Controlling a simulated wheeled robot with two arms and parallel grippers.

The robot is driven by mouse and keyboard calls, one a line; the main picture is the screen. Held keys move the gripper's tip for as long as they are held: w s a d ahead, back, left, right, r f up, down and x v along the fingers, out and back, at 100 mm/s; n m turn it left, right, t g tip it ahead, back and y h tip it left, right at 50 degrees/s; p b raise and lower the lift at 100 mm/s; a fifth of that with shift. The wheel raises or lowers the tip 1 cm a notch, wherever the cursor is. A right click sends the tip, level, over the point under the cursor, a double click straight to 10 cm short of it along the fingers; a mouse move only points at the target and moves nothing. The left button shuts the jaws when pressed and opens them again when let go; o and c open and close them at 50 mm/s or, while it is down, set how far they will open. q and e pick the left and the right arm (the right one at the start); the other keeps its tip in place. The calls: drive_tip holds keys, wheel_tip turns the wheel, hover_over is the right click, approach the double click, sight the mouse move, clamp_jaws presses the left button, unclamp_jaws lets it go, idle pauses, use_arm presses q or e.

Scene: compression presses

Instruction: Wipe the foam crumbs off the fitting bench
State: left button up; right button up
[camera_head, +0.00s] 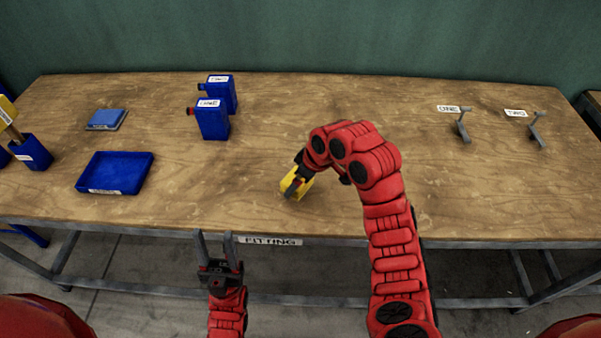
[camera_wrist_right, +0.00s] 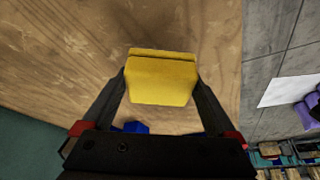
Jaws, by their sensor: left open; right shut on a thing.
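The fitting bench (camera_head: 250,205) is a wooden table with a label reading FITTING (camera_head: 270,241) on its front edge. My right gripper (camera_head: 294,188) is shut on a yellow block (camera_head: 300,180), low over the bench near its front edge. The right wrist view shows the yellow block (camera_wrist_right: 162,82) between both fingers. I cannot tell whether it touches the wood. No foam crumbs can be made out; the right arm hides part of the bench. My left gripper (camera_head: 214,240) is open and empty, in front of the bench edge.
A blue tray (camera_head: 115,187), a blue pad (camera_head: 107,119) and two blue bottles (camera_head: 211,120) are on the left. A blue holder (camera_head: 32,153) with a yellow-topped tool stands at far left. Two grey hooks (camera_head: 463,127) with labels are at right. The bench's right front is clear.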

drive_tip(key=shift+w+a+r, duration=0.1)
drive_tip(key=shift+a+r, duration=0.05)
drive_tip(key=shift+r, duration=0.35)
drive_tip(key=shift+r+p, duration=0.35)
drive_tip(key=shift+r, duration=0.1)
drive_tip(key=shift+r+p, duration=0.35)
drive_tip(key=shift+r, duration=0.35)
